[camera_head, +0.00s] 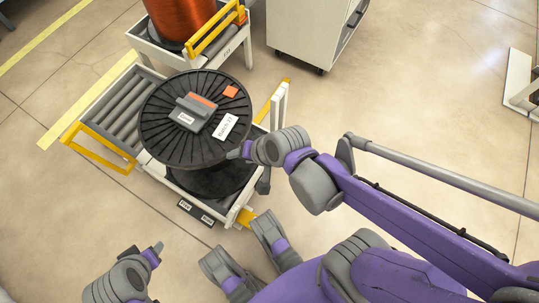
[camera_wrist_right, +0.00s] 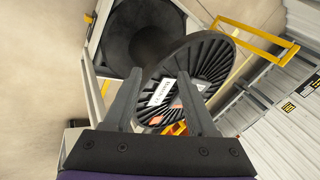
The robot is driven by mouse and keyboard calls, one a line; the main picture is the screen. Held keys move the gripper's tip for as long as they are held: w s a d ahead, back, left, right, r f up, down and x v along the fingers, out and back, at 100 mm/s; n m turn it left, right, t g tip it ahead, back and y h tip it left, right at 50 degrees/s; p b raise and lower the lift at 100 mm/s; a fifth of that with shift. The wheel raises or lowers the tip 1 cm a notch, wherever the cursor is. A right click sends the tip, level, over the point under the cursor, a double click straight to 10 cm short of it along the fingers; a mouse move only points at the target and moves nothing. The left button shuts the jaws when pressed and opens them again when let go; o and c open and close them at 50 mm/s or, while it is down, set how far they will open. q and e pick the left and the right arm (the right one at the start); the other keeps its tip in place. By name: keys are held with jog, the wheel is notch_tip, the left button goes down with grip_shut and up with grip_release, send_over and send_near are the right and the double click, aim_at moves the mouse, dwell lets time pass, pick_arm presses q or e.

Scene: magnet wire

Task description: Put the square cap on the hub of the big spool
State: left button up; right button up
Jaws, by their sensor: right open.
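The big spool (camera_head: 160,132) is black with a ribbed top flange and stands upright on a roller cart. The square cap (camera_head: 186,118), grey with a raised bar and an orange strip, lies over the middle of the flange, covering the hub; I cannot tell if it is fully seated. My right gripper (camera_head: 236,153) is by the flange's near right rim. In the right wrist view its fingers (camera_wrist_right: 158,82) are apart with nothing held, and the spool's flange (camera_wrist_right: 205,62) shows beyond them. My left gripper (camera_head: 156,250) is at the lower left, away from the spool; its jaw opening is unclear.
The flange carries a white label (camera_head: 225,126) and an orange sticker (camera_head: 230,91). The cart has rollers (camera_head: 112,112) and a yellow rail (camera_head: 98,148). A copper-wire spool (camera_head: 178,18) stands on another cart behind. A white cabinet (camera_head: 312,35) is at the back.

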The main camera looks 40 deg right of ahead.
jog(key=s+d+n+g+h, duration=0.1)
jog(key=s+d+n+h, duration=0.1)
jog(key=s+n, duration=0.5)
jog(key=shift+d+r+n+g+h, duration=0.2)
jog(key=shift+d+n+g+h, duration=0.15)
jog(key=shift+d+n, duration=0.45)
jog(key=shift+s+d, duration=0.1)
pick_arm(q)
notch_tip(320, 180, up, 25)
jog(key=w+t+p, duration=0.1)
jog(key=p, duration=2)
jog(key=shift+p, duration=0.4)
pick_arm(e)
notch_tip(320, 180, up, 25)
jog(key=w+t, duration=0.1)
pick_arm(q)
jog(key=shift+w, duration=0.1)
pick_arm(e)
jog(key=shift+w, duration=0.1)
